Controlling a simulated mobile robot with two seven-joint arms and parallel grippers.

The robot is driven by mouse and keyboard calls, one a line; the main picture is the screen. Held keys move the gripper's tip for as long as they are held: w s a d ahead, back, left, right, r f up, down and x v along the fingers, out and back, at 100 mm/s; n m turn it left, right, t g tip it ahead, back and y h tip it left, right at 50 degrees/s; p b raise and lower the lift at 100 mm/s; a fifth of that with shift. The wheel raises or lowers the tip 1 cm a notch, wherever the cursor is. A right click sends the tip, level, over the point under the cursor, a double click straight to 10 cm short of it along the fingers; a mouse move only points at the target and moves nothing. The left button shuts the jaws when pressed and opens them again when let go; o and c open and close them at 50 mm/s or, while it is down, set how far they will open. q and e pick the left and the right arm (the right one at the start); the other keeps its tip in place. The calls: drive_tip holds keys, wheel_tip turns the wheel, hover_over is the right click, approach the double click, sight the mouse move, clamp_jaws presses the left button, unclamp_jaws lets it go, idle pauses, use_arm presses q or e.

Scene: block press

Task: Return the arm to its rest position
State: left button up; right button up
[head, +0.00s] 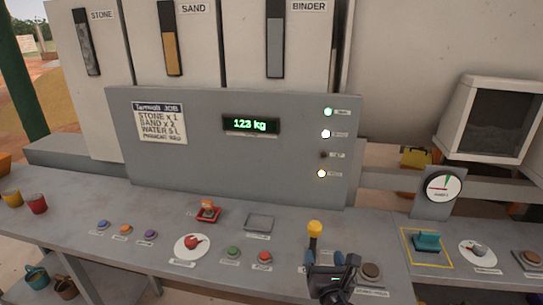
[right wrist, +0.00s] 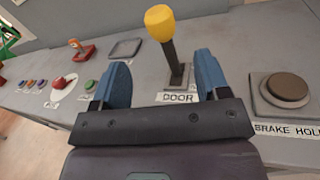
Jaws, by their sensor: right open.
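My right gripper (head: 331,259) is low in the head view, at the front of the grey control desk (head: 80,235). In the right wrist view its two blue fingers (right wrist: 162,80) are spread open with nothing between the tips. The yellow-knobbed lever (head: 315,229) labelled DOOR stands just beyond the fingers. In the right wrist view the lever (right wrist: 160,20) rises behind the gap, its knob above the fingertips. I cannot tell whether a finger touches it. My left gripper is not in view.
A round brake-hold button (right wrist: 288,88) is right of the gripper. Green (head: 233,252) and red (head: 264,257) buttons and a red knob (head: 193,242) lie to the left. A panel (head: 230,170) reading 123 kg stands behind. A gauge (head: 443,187) rises at the right.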

drive_tip(key=s+d+f+m+g, duration=0.2)
drive_tip(key=s+d+f+m, duration=0.1)
drive_tip(key=s+m, duration=0.5)
drive_tip(key=s+d+f+m+g, duration=0.2)
drive_tip(key=s+f+m, duration=0.4)
drive_tip(key=m, duration=0.8)
drive_tip(key=s+d+f+m+g, duration=0.2)
drive_tip(key=s+d+f+m, duration=0.2)
drive_tip(key=s+m, duration=0.5)
drive_tip(key=shift+s+d+f+m, duration=0.35)
drive_tip(key=shift+d+m, duration=0.15)
drive_tip(key=shift+m, duration=0.6)
